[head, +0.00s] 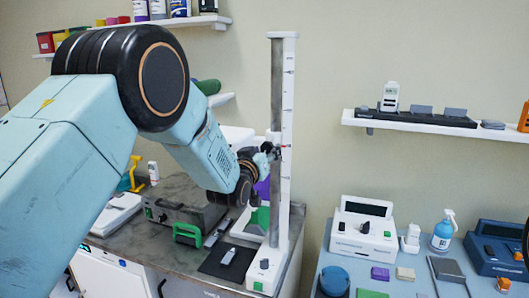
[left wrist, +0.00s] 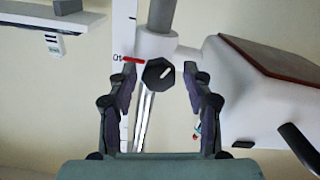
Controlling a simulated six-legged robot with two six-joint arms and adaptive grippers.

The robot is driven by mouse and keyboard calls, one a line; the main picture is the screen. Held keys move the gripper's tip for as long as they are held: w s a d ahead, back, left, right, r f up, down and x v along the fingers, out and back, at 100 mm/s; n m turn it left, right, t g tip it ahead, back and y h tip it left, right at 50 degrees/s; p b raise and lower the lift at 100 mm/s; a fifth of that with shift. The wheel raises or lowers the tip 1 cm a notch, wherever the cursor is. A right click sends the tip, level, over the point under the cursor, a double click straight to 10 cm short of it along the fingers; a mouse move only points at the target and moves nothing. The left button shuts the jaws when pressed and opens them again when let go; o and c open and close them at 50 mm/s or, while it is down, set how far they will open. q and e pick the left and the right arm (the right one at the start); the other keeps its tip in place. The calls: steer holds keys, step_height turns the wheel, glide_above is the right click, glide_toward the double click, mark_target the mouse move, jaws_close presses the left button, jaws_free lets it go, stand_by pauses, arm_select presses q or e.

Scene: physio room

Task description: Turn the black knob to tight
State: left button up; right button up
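The black knob (left wrist: 158,74) is on a collar around a grey column (left wrist: 162,15). A white line on its face slants in the left wrist view. My left gripper (left wrist: 160,70) is open, with one finger on each side of the knob and visible gaps between. In the head view my left gripper (head: 265,158) is at the tall white stand (head: 287,120) with a scale, and it largely hides the knob. A red pointer (left wrist: 133,60) lies beside the knob against the scale. My right gripper is not in view.
A white padded-looking block (left wrist: 265,85) is right of the knob in the left wrist view. The stand is on a dark bench (head: 170,250) with a green-handled box (head: 185,215). A blue-grey table (head: 400,285) with several devices is at right. A wall shelf (head: 420,124) is above it.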

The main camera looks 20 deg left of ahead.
arm_select(q)
steer(key=shift+w, duration=0.15)
steer(key=c, duration=0.9)
